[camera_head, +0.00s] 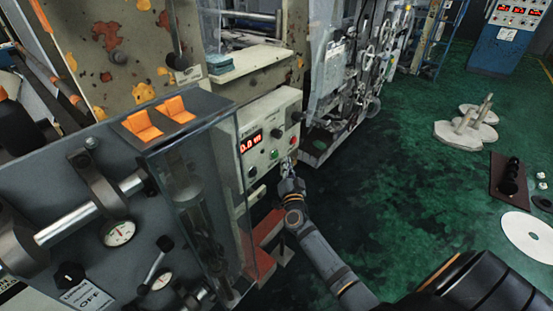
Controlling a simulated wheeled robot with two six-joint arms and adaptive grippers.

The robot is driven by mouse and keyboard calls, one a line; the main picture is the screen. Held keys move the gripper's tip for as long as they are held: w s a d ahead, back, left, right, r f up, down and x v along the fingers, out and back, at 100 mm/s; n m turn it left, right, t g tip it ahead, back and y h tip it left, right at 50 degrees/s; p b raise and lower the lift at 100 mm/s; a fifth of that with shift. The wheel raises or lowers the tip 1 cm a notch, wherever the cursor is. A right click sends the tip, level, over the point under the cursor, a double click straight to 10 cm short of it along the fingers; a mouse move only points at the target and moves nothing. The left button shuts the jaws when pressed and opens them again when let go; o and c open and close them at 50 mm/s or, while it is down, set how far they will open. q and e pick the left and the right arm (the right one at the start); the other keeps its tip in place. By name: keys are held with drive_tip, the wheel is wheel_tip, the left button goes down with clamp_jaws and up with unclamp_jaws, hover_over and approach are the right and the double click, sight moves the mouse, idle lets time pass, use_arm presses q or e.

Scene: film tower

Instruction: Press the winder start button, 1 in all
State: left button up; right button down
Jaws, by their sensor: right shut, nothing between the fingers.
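The winder control panel (268,139) is a pale box at the picture's centre with a red lit number display (250,143). A green button (275,155) sits on its lower face, and red buttons show near its right side. Which of them is the start button I cannot read. My right gripper (288,163) is shut and empty, close to the panel's lower right corner, just below and right of the green button. Whether it touches the panel I cannot tell. My left gripper is out of view.
A grey machine housing with gauges (118,233) and orange switches (158,118) fills the left. A clear cover (195,205) stands left of my right arm. Red steps (265,228) lie below the panel. Green floor (400,180) is open to the right, with a white disc (528,238).

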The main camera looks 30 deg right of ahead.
drive_tip(key=shift+w+a, duration=0.25)
drive_tip(key=shift+w, duration=0.25)
drive_tip(key=shift+w, duration=0.1)
idle(1.1)
drive_tip(key=shift+w+a, duration=0.15)
drive_tip(key=shift+w, duration=0.15)
